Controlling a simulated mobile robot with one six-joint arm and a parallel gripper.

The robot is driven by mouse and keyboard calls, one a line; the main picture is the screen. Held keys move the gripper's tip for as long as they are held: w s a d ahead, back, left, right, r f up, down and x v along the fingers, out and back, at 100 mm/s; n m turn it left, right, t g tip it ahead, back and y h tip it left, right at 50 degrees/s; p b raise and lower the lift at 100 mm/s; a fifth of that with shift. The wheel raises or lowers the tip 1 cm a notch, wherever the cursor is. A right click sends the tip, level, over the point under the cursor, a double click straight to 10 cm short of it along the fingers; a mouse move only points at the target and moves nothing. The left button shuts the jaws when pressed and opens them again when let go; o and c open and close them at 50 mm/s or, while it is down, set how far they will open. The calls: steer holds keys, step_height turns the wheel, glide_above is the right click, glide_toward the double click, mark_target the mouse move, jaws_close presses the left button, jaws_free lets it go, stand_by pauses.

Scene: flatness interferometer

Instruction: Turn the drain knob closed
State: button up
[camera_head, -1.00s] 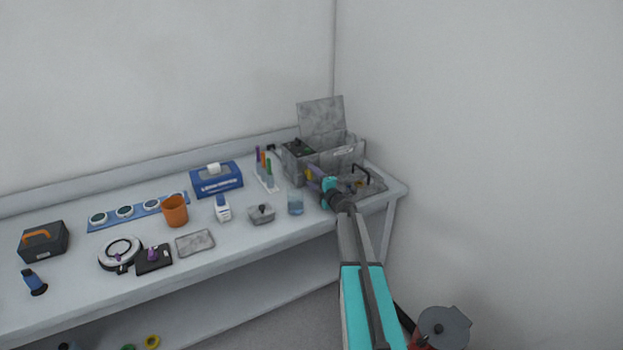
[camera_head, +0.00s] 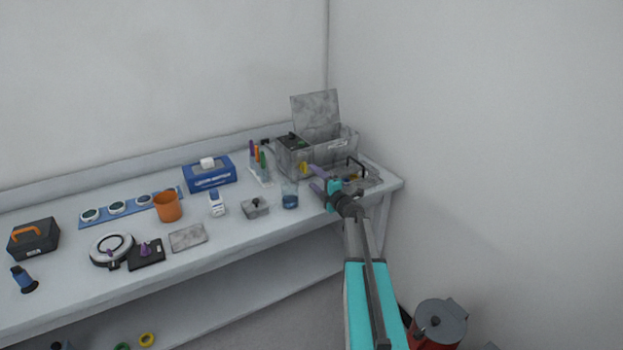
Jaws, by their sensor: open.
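A grey box-shaped tank (camera_head: 326,151) with a raised lid (camera_head: 315,113) stands at the back right of the bench. A small yellow part (camera_head: 304,168) shows low on its front and looks like the drain knob; its turn position is too small to tell. My gripper (camera_head: 315,180) is open, with its purple-grey fingers reaching left from the teal wrist. The fingers are just right of and in front of the yellow part, and I see nothing between them. I cannot tell whether they touch it. My arm hides part of the bench there.
A grey tray with a black handle (camera_head: 357,165) lies right of the tank. A glass beaker (camera_head: 290,196) and a grey lidded block (camera_head: 255,208) stand left of my gripper. A pen rack (camera_head: 262,168) and blue box (camera_head: 209,175) are behind. A red bin (camera_head: 438,325) stands on the floor.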

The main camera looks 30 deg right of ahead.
steer(key=shift+s+b, duration=0.75)
steer(key=shift+s, duration=2.6)
